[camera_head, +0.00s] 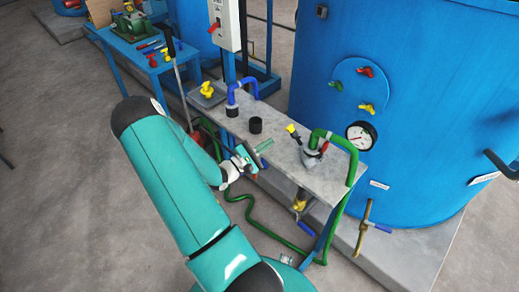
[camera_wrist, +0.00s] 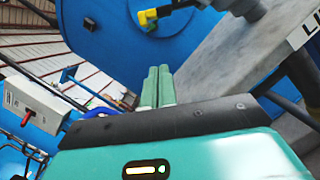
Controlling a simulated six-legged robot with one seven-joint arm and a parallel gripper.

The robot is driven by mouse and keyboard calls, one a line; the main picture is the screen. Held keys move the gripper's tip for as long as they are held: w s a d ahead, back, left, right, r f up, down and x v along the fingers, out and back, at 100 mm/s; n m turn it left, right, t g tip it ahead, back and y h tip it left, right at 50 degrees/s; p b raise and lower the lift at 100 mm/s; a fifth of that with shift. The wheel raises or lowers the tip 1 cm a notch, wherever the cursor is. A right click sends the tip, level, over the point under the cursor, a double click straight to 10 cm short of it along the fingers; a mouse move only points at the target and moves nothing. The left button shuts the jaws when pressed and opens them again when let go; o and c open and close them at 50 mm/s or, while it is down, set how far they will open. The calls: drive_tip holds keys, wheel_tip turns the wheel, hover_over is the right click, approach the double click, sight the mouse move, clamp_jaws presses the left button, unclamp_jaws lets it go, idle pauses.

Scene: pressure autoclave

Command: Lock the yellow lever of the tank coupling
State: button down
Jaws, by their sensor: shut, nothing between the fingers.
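The tank coupling (camera_head: 312,155) stands on the grey bench top with a green hose arching from it. Its yellow lever (camera_head: 292,130) sticks up and to the left from the coupling. In the wrist view the yellow lever (camera_wrist: 150,16) is at the top, beyond the fingertips, with part of the grey coupling to its right. My gripper (camera_head: 264,147) is at the front edge of the bench, left of the coupling and apart from the lever. Its green fingers (camera_wrist: 158,85) are together and empty.
The grey bench (camera_head: 275,128) also carries a blue hose (camera_head: 240,88), a black cup (camera_head: 256,125) and a yellow-handled valve (camera_head: 206,89). A pressure gauge (camera_head: 361,136) sits on the blue tank (camera_head: 420,90) behind. Green hoses hang below the bench.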

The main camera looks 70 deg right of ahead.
sight(294, 132)
drive_tip(key=x, duration=0.4)
drive_tip(key=shift+s+d+r, duration=0.2)
drive_tip(key=shift+s+r, duration=0.15)
drive_tip(key=shift+s+a+r, duration=0.2)
drive_tip(key=shift+s+r, duration=0.1)
drive_tip(key=shift+r, duration=0.15)
drive_tip(key=shift+s+a+r, duration=0.25)
drive_tip(key=shift+s+r, duration=0.05)
drive_tip(key=shift+r, duration=0.15)
drive_tip(key=shift+s+r, duration=0.3)
drive_tip(key=shift+w+r, duration=0.1)
drive_tip(key=shift+a+r+m, duration=0.1)
drive_tip(key=shift+m, duration=0.2)
